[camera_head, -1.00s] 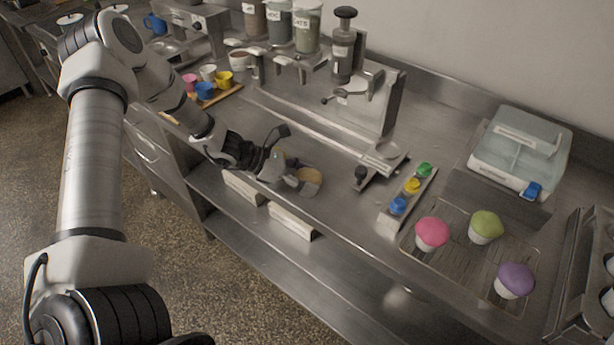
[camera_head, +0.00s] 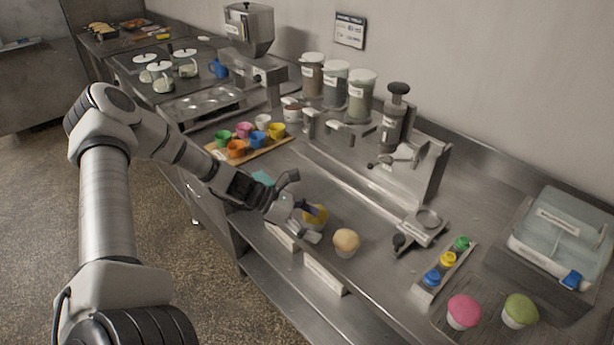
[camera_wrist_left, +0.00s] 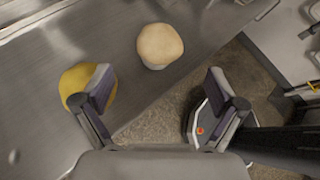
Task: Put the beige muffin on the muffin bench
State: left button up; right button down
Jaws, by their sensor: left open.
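The beige muffin (camera_head: 346,242) stands upright near the front edge of the steel counter, in a pale cup. It also shows in the left wrist view (camera_wrist_left: 160,42), ahead of and between the fingers, apart from them. My left gripper (camera_head: 308,223) is open and empty, just left of the beige muffin in the head view. A yellow round-topped thing (camera_head: 320,214), perhaps a muffin, is partly hidden by a finger; it also shows in the wrist view (camera_wrist_left: 70,82). I cannot tell which surface is the muffin bench. My right gripper is out of view.
A pink muffin (camera_head: 463,311) and a green muffin (camera_head: 519,309) stand on a rack at lower right. A holder with blue, yellow and green caps (camera_head: 448,259), a steel press (camera_head: 405,160) and a board of coloured cups (camera_head: 217,152) are on the counter. Bare steel lies behind the beige muffin.

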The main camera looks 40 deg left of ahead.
pick_arm(q)
jog(key=s+d+f+m+g+y, duration=0.2)
jog(key=s+d+f+m+y, duration=0.1)
jog(key=s+m, duration=0.5)
jog(key=s+d+f+m+g+y+p, duration=0.1)
jog(key=s+d+f+m+g+y, duration=0.2)
jog(key=s+d+f+m, duration=0.3)
jog(key=s+d+f+m+g+y, duration=0.2)
jog(key=s+d+m, duration=0.4)
jog(key=s+m, duration=0.3)
notch_tip(320, 180, down, 3)
jog(key=m+y, duration=0.1)
jog(key=m, duration=0.3)
jog(key=shift+s+r, duration=0.2)
jog(key=shift+s, duration=0.1)
jog(key=shift+w, duration=0.1)
